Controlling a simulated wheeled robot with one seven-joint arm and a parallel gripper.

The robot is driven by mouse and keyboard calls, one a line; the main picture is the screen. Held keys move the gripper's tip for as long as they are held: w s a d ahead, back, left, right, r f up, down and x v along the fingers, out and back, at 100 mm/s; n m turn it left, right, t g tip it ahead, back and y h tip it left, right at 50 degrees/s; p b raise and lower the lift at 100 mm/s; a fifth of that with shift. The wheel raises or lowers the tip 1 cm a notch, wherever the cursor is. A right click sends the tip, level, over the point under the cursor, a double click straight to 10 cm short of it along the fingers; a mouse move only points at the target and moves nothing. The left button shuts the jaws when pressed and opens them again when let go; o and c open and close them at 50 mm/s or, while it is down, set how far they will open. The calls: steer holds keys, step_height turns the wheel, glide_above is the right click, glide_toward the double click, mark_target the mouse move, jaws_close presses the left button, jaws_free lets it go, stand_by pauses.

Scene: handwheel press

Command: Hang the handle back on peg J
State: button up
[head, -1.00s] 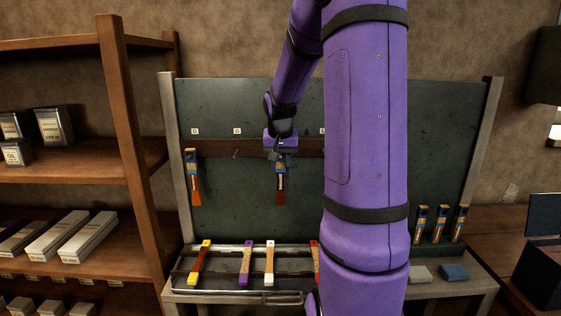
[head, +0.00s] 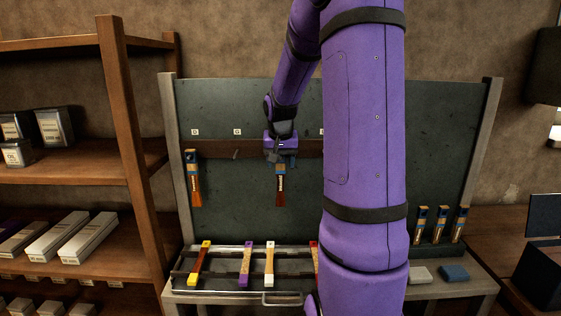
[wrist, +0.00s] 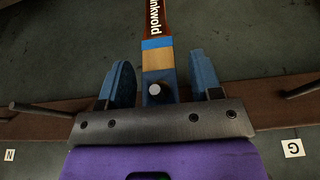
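The handle (wrist: 158,55) has a blue head, a tan band, a blue band and a brown lower part with white lettering. It hangs down against the rack's brown rail, and in the head view it shows below my wrist (head: 281,185). A round pale peg end shows in its blue head in the wrist view. My gripper (wrist: 161,82) is open, with one finger on each side of the handle and a small gap at both sides. The label over this peg is hidden by my gripper, so I cannot read its letter.
A similar handle (head: 193,178) hangs at the rail's left end. Several coloured handles lie on the tray (head: 225,289) below. A wooden shelf (head: 130,130) stands at the left.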

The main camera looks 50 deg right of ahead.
steer(key=v, duration=1.1)
steer(key=s+a+r+n+t, duration=0.1)
steer(key=s+a+n, duration=0.2)
steer(key=a, duration=0.6)
steer(key=s+a+r+n+t, duration=0.1)
steer(key=s+a+r+n, duration=0.15)
steer(key=a, duration=0.75)
steer(key=s+a+f+n+t+y, duration=0.1)
steer(key=s+a+f+n, duration=0.3)
steer(key=s+a, duration=0.6)
steer(key=shift+s+a+y, duration=0.25)
steer(key=shift+s+y, duration=0.55)
steer(key=shift+s, duration=0.2)
steer(key=shift+n, duration=0.25)
steer(key=shift+c, duration=0.3)
